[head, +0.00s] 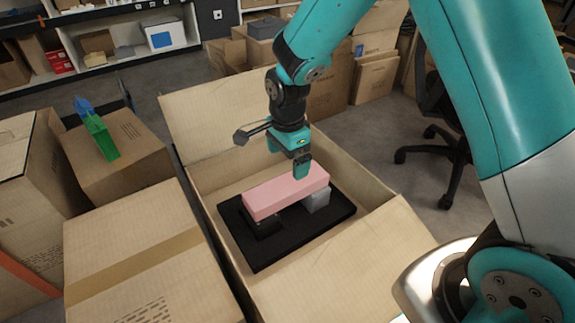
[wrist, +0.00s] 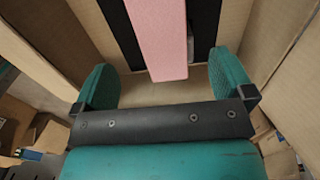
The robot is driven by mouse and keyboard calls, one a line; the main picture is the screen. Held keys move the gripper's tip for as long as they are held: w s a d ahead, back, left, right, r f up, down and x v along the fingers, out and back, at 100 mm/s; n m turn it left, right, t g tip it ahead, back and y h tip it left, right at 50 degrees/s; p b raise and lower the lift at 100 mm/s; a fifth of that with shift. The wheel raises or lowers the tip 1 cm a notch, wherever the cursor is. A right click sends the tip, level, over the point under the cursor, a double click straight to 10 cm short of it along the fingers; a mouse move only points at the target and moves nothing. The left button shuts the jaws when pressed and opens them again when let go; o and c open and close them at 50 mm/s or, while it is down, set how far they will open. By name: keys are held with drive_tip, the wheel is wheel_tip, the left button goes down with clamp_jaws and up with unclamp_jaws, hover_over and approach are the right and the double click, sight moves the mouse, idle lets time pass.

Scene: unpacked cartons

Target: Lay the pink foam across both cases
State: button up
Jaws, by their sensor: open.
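The pink foam (head: 285,191) is a long block lying level across two cases inside an open carton. Its left end is over the black case (head: 266,227), and its right end is over the grey case (head: 318,201). Both cases stand on a black mat (head: 335,219). My gripper (head: 289,157) is open just behind and above the foam. In the wrist view the foam (wrist: 158,35) runs away from between the spread fingers (wrist: 165,82), with a gap on each side. Much of the black case is hidden under the foam.
The open carton (head: 215,182) has raised flaps around the mat. Closed cartons (head: 135,250) stand to the left, one with green and blue blocks (head: 100,135) on top. An office chair (head: 440,150) stands at the right. Shelves line the back.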

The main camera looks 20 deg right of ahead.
drive_tip(key=s+a+r+n+y, duration=0.1)
drive_tip(key=s+a+r+n, duration=0.1)
drive_tip(key=s+r+n, duration=0.4)
drive_tip(key=s+a+r+n+y, duration=0.1)
drive_tip(key=s+r+n, duration=0.3)
drive_tip(key=r, duration=0.4)
drive_tip(key=s+r+n+y, duration=0.1)
drive_tip(key=s+r+n, duration=0.2)
drive_tip(key=s+n, duration=0.3)
drive_tip(key=s+a+r+n+y, duration=0.1)
drive_tip(key=s+r+n, duration=0.2)
drive_tip(key=s+n, duration=0.4)
drive_tip(key=shift+s+a+p, duration=0.3)
drive_tip(key=shift+s+p, duration=0.15)
drive_tip(key=shift+s, duration=0.1)
